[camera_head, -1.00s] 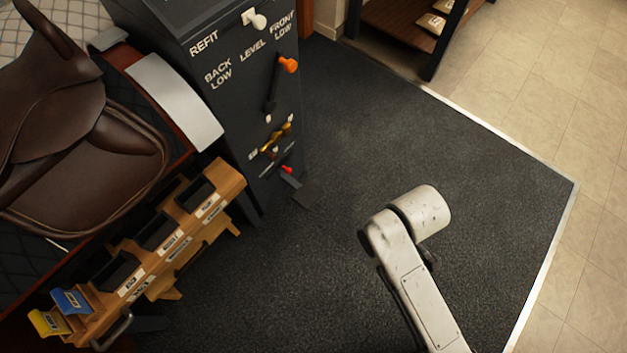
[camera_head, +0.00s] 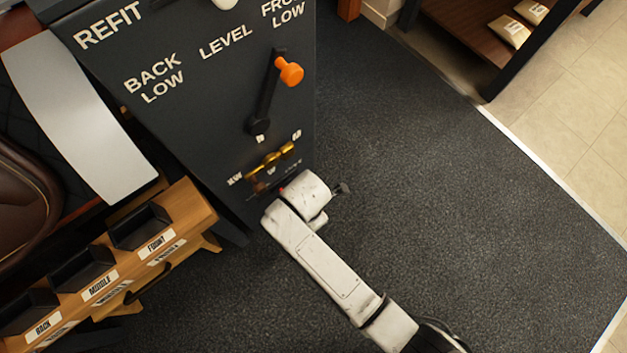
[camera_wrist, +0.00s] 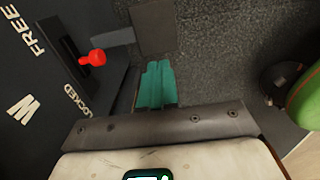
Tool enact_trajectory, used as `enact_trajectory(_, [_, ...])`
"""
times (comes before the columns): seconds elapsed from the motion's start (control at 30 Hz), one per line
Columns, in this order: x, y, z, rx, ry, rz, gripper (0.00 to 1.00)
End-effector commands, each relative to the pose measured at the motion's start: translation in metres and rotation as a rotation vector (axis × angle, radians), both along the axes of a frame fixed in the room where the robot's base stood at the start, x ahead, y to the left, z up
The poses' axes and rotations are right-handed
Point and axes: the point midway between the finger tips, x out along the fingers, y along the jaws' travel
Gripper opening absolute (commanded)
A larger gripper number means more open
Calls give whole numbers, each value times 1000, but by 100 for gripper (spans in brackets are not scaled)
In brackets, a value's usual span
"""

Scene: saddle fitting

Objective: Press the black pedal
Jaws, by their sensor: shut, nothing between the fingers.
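The black pedal (camera_wrist: 153,27) is a flat dark plate on a short grey bar, low beside the dark cabinet. In the wrist view it lies just beyond my gripper (camera_wrist: 157,65). The teal fingers are shut together with nothing between them. Their tips point at the pedal's near edge; I cannot tell whether they touch it. In the head view my white arm reaches to the foot of the cabinet and hides the pedal and fingers.
The dark cabinet (camera_head: 205,110) carries an orange-knobbed lever (camera_head: 290,73) and a brass handle (camera_head: 270,166). A red-knobbed lever (camera_wrist: 97,58) beside FREE and LOCKED labels is left of my fingers. A wooden rack (camera_head: 185,205) stands left. Dark floor mat (camera_head: 430,170) is clear to the right.

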Motion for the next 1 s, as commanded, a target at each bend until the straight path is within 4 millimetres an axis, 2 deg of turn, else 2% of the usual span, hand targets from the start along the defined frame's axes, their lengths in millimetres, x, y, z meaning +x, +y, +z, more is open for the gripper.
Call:
enact_trajectory(0.33, [0, 1, -1, 0, 0, 10, 0])
enact_trajectory(0.47, [0, 1, -8, -1, 1, 9, 0])
enact_trajectory(0.57, [0, 1, -21, -1, 2, 9, 0])
enact_trajectory(1.0, [1, 2, -107, -1, 2, 9, 0])
